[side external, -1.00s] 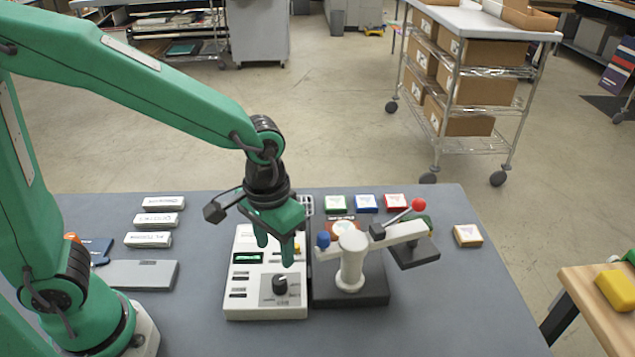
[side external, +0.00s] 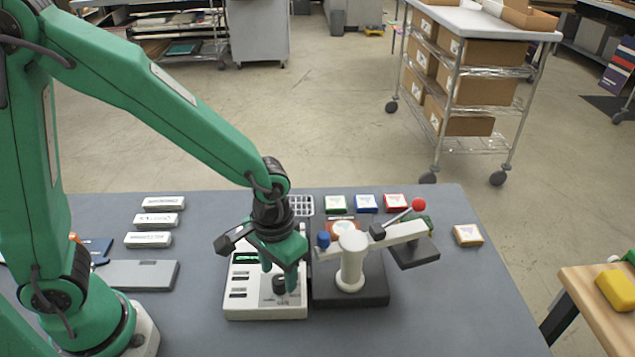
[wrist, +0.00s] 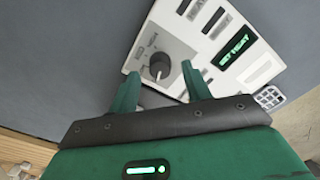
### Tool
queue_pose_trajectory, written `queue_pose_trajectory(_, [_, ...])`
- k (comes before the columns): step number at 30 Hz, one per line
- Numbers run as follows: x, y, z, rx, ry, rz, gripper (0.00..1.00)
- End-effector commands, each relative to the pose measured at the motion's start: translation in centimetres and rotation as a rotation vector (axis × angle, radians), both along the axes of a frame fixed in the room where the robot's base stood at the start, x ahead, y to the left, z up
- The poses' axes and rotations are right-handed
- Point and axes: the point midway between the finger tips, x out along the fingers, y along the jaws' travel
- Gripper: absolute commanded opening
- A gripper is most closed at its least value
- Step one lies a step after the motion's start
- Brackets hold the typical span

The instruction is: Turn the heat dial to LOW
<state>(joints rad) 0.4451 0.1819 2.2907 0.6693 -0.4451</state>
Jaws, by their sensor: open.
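The white control panel (side external: 236,308) lies on the grey table. Its black heat dial (side external: 279,288) sits on a grey patch near the panel's front right. In the wrist view the dial (wrist: 160,66) shows between my two fingertips, with small labels around it too blurred to read. My gripper (side external: 280,277) is open, pointing down just above or at the dial. In the wrist view my gripper (wrist: 160,70) has one finger on each side of the dial, with gaps. I cannot tell how low the fingers reach beside it.
A lit green display (wrist: 234,48) is on the panel. A white post with a lever arm (side external: 352,265) on a dark base stands close right of the panel. Several coloured blocks (side external: 366,204) lie behind, and white labelled blocks (side external: 155,220) lie left. The front right table is clear.

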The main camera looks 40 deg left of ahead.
Motion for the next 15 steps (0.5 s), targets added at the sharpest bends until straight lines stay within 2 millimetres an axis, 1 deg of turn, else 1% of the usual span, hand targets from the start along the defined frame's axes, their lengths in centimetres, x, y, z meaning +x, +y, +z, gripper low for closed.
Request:
queue_pose_trajectory(1, [0.0, 0.0, -0.5, 0.001, 0.003, 0.0, 0.48])
queue_pose_trajectory(6, [0.0, 0.0, -1.3, 0.0, 0.001, 0.0, 0.48])
queue_pose_trajectory(15, [0.0, 0.0, -1.5, 0.0, 0.0, 0.0, 0.48])
